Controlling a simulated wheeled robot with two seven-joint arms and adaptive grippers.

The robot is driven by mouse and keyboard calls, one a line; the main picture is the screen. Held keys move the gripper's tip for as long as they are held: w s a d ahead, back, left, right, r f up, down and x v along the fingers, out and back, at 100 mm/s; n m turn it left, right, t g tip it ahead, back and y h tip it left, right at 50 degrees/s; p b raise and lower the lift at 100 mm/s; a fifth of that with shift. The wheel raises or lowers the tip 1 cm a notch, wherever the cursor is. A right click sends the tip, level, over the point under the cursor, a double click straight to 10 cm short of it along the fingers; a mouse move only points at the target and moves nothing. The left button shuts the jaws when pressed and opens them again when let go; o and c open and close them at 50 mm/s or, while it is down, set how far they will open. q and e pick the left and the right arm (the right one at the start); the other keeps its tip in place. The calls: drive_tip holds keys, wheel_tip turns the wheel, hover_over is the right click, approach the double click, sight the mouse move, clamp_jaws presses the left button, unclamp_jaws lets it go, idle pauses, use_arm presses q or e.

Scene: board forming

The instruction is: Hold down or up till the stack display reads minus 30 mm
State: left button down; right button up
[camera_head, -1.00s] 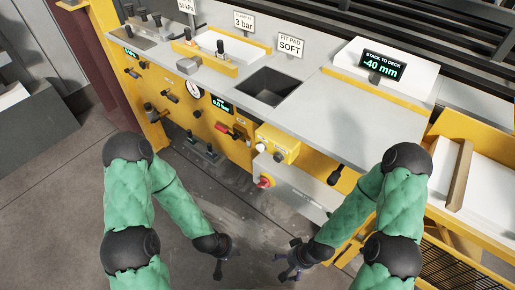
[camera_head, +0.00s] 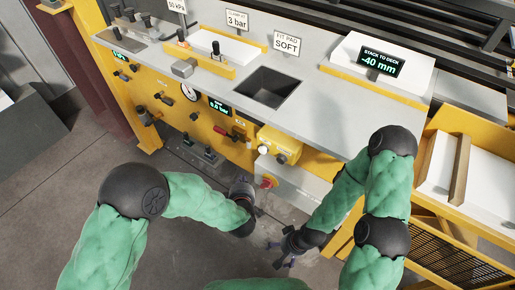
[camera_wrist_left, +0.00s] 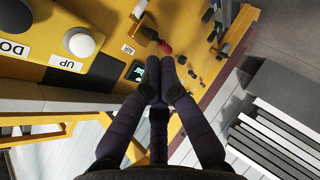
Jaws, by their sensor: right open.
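The stack display (camera_head: 381,63) reads -40 mm at the right of the deck. A yellow button box (camera_head: 279,143) with round buttons hangs on the front edge of the machine. In the left wrist view a white button (camera_wrist_left: 80,43) sits beside the UP label (camera_wrist_left: 66,64), and part of the DOWN label (camera_wrist_left: 14,48) shows at the left edge. My left gripper (camera_wrist_left: 160,78) has its fingers drawn together, empty, apart from the buttons and to their right in that view. In the head view its fingers are hidden. My right gripper (camera_head: 285,253) is open and empty, low below the box.
A red-and-yellow switch (camera_head: 268,181) sits below the box. Several knobs and levers, a gauge (camera_head: 189,92) and a small display (camera_head: 219,106) fill the yellow front panel to the left. A square opening (camera_head: 273,88) lies in the deck. Open floor lies in front.

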sight(263, 150)
use_arm(q)
drive_tip(key=shift+w+r+n+t+y, duration=0.25)
drive_tip(key=shift+r+n, duration=0.2)
drive_tip(key=shift+r, duration=0.3)
drive_tip(key=shift+r+n+t+y, duration=0.15)
drive_tip(key=shift+r+n+t, duration=0.25)
drive_tip(key=shift+r, duration=0.3)
use_arm(e)
drive_tip(key=shift+w+a+r, duration=0.2)
drive_tip(key=shift+w+a, duration=0.05)
drive_tip(key=shift+a, duration=0.1)
use_arm(q)
drive_tip(key=shift+w+d, duration=0.1)
drive_tip(key=shift+d, duration=0.05)
drive_tip(key=w+d+b, duration=0.1)
drive_tip(key=w+d, duration=0.4)
drive_tip(key=w, duration=0.2)
drive_tip(key=shift+b, duration=0.3)
use_arm(e)
drive_tip(key=shift+f, duration=0.9)
use_arm(q)
drive_tip(key=shift+w+d, duration=0.25)
drive_tip(key=shift+w, duration=0.05)
use_arm(e)
drive_tip(key=shift+f, duration=0.1)
